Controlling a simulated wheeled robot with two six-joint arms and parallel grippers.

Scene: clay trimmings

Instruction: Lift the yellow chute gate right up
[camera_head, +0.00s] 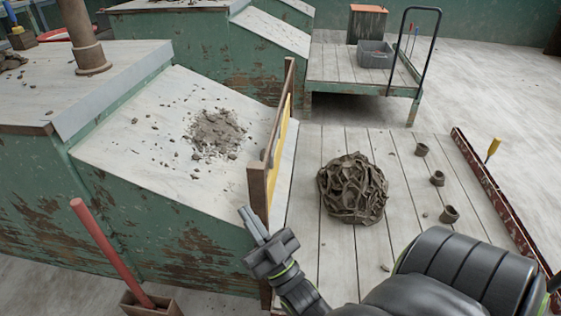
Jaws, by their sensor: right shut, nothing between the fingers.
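The yellow chute gate (278,131) stands in a brown wooden frame (257,190) at the lower end of the pale sloping chute (120,141). I see it nearly edge-on, so its lower part and any handle are hard to make out. My right gripper (249,221) is shut and empty, just in front of the near post of the frame, with its fingers pointing up and left. I cannot tell whether it touches the post. My left gripper is not in view. A heap of clay trimmings (214,133) lies on the chute above the gate.
A large clay lump (352,188) and several small clay pieces (437,178) lie on the plank deck right of the gate. A rusty red rail (490,190) edges the deck. A red-handled tool (110,250) leans at lower left. A cart (345,65) stands behind.

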